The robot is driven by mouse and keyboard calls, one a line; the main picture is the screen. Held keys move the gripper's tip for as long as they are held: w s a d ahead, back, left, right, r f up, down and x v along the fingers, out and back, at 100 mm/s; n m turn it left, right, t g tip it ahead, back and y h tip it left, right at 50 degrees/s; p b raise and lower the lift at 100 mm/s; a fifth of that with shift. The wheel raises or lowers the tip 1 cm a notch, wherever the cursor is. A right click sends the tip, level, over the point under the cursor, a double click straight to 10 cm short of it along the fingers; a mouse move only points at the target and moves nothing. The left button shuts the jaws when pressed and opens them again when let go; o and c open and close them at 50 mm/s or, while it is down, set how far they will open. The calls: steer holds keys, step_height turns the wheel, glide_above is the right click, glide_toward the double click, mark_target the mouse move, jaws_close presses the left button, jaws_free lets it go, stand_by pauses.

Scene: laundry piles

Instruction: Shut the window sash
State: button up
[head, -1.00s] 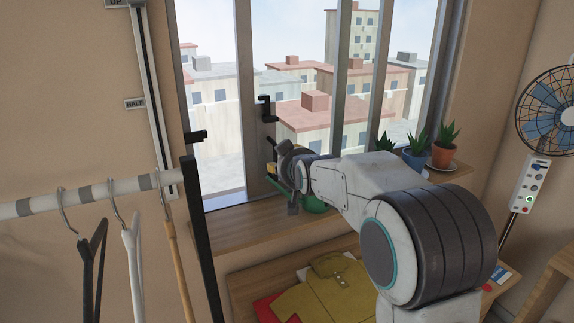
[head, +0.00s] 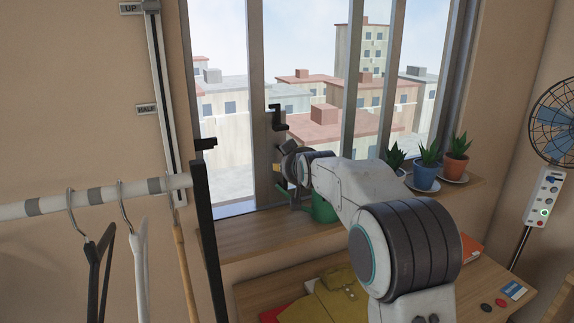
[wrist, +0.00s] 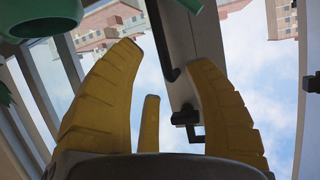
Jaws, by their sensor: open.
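The window sash (head: 262,80) is a grey upright frame with a black handle (head: 277,117) on its edge. A tall gap or pane lies left of it; I cannot tell which. My gripper (head: 283,172) is just below the handle in the head view, in front of the sash's lower part. In the wrist view, my gripper's yellow fingers (wrist: 163,65) are spread, with nothing held between them. The black handle (wrist: 185,115) shows close beside the right finger; I cannot tell whether they touch.
A green watering can (head: 322,208) stands on the wooden sill (head: 240,235), close behind my wrist. Potted plants (head: 424,172) stand at the sill's right. A clothes rail (head: 100,195) with hangers is at left. Folded clothes (head: 325,300) lie on a table below.

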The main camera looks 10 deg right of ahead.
steer(key=shift+p+x, duration=0.95)
steer(key=shift+x, duration=2.25)
jaws_close()
